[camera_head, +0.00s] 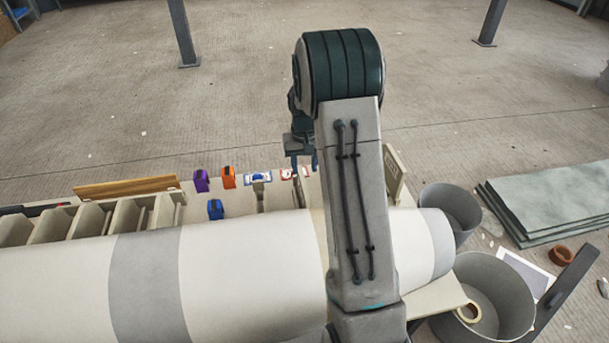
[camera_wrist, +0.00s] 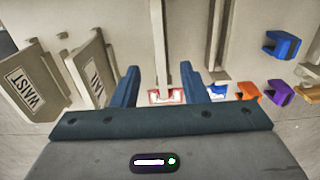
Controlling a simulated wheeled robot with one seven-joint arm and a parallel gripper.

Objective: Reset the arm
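My gripper (camera_head: 303,161) hangs fingers down from my raised arm in the head view, above the far side of a bench of moulds. In the wrist view my gripper (camera_wrist: 160,72) has its two blue fingers spread apart, with nothing held between them. A red-and-white card (camera_wrist: 165,96) shows beyond the gap between the fingers; it also shows in the head view (camera_head: 288,173), partly hidden by the gripper. My arm covers the middle of the head view and hides part of the bench behind it.
Purple (camera_head: 201,181), orange (camera_head: 228,177) and blue (camera_head: 215,209) clamp-like items stand left of the gripper. A large white roll (camera_head: 250,275) lies in front. Grey buckets (camera_head: 515,292) and stacked sheets (camera_head: 550,200) are right.

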